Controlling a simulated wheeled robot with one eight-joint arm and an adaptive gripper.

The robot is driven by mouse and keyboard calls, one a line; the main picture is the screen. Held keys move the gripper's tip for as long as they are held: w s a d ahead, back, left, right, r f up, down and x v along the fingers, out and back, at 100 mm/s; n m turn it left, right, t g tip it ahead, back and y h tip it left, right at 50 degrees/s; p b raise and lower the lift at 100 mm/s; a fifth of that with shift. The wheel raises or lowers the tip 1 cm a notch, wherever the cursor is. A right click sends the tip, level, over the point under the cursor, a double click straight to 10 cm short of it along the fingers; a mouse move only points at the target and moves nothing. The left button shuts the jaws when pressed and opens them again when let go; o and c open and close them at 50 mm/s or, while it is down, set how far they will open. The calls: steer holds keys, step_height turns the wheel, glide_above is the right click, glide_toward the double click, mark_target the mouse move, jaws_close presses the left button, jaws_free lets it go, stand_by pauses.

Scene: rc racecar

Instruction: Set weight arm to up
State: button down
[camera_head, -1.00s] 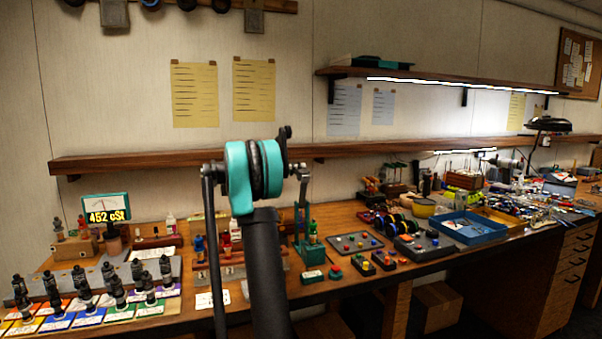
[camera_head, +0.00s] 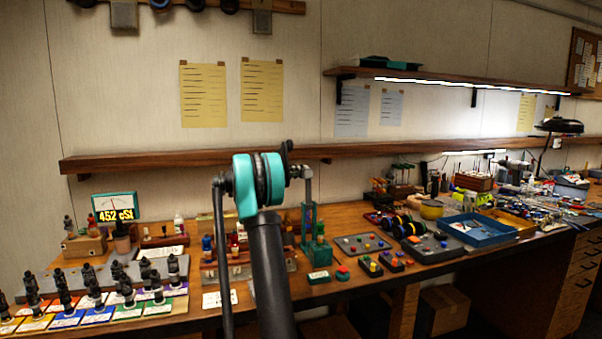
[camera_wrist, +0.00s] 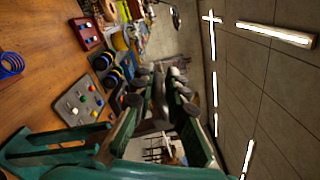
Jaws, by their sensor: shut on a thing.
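A green frame (camera_head: 317,225) stands on the bench just right of my arm, which hides part of it in the head view. In the wrist view a green frame (camera_wrist: 50,147) with a flat foot and beam lies across the bottom left, close to the camera. My gripper (camera_wrist: 158,88) shows in the wrist view with its fingers close together, shut on a dark grey, bar-like piece (camera_wrist: 160,105). I cannot clearly tell whether this piece is the weight arm, or its angle.
A grey board with coloured knobs (camera_head: 360,244) and small button boxes (camera_head: 370,267) stand right of the green frame. A blue tray (camera_head: 478,230) lies farther right. Black dampers stand on a coloured chart (camera_head: 97,316) at left. A wooden shelf (camera_head: 120,160) runs behind.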

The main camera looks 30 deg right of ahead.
steer(key=shift+s+d+f, duration=0.1)
steer(key=shift+s+f, duration=0.1)
steer(key=shift+f, duration=0.15)
steer(key=c, duration=1.6)
jaws_free()
steer(key=shift+d, duration=0.1)
steer(key=shift+w, duration=0.1)
steer(key=shift+r, duration=0.1)
steer(key=v, duration=1.2)
